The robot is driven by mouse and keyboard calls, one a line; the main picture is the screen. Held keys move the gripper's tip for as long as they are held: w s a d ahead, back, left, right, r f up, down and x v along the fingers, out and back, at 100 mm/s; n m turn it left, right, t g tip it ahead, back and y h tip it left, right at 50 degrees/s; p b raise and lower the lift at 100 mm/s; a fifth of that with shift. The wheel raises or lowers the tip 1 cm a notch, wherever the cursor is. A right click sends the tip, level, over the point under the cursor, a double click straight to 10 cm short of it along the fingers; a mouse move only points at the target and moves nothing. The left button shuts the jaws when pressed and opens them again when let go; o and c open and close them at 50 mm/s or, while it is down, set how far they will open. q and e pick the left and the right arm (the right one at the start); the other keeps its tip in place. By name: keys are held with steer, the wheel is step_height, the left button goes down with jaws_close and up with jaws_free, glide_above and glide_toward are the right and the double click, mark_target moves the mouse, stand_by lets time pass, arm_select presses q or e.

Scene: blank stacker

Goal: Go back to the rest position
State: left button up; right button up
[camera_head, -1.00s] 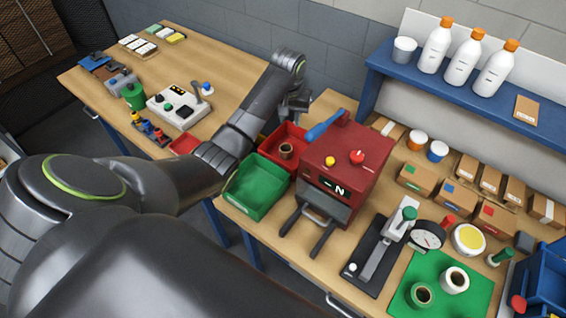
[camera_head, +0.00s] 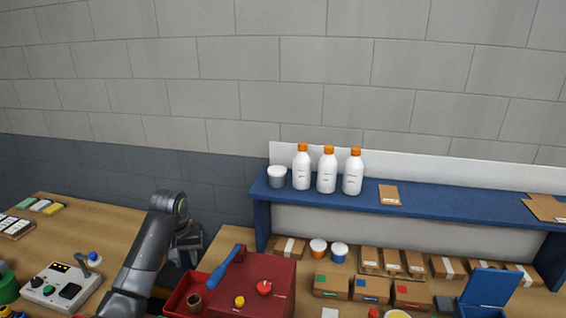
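My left arm comes up from the bottom left, and its gripper (camera_head: 188,247) hangs at the back edge of the workbench, to the left of the red machine (camera_head: 262,284). Its fingers are small and dark, and I cannot tell whether they are open or shut. No object shows clearly in it. My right gripper is not in view.
A red bin (camera_head: 178,300) with a small brown cup (camera_head: 194,302) stands beside the machine. A blue shelf (camera_head: 430,202) holds several items, including white bottles (camera_head: 327,172). Small cardboard boxes (camera_head: 370,289) stand below it. A control box (camera_head: 62,287) is at left.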

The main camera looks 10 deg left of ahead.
arm_select(q)
steer(key=s+f+m, duration=0.2)
steer(key=s+f, duration=1.1)
steer(key=s, duration=0.4)
steer(key=s+d+r+t+y, duration=0.1)
steer(key=s+r, duration=0.1)
steer(key=s, duration=0.9)
steer(key=s+d+r+t, duration=0.1)
steer(key=s+r, duration=0.1)
steer(key=s, duration=1)
step_height(320, 180, down, 32)
steer(key=a+r+g+b, duration=0.1)
steer(key=a+b, duration=0.1)
steer(key=b, duration=0.5)
steer(key=s+f+b, duration=0.2)
steer(key=s+f, duration=0.3)
steer(key=f, duration=0.3)
steer(key=s+d+f+b, duration=0.1)
steer(key=s+f+b, duration=0.2)
steer(key=f, duration=0.5)
steer(key=s+f+g+b, duration=0.1)
steer(key=s+f+b, duration=0.1)
steer(key=s+f, duration=0.4)
step_height(320, 180, down, 3)
steer(key=shift+s+d+r, duration=0.2)
steer(key=shift+s, duration=0.1)
